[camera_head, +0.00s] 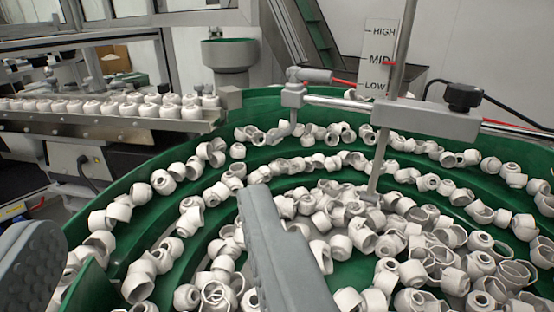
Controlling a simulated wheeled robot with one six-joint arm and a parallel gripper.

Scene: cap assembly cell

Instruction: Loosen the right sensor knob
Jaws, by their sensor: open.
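A black knob (463,97) sits on the right end of a grey clamp block (425,120) at the upper right, with a black cable running off to the right. A vertical metal rod (392,85) passes through the block down into the bowl. My gripper (150,225) shows as two grey fingers in the lower left and centre, spread wide with nothing held between them. It is in the foreground, left of and below the knob in the picture, well apart from it. The knob's far side is hidden.
A green bowl feeder (340,108) full of white caps (300,205) fills the lower view. Another grey clamp (293,92) stands on its far rim. A HIGH/MID/LOW level sign (379,55) stands behind. A rail of caps (110,122) runs at left.

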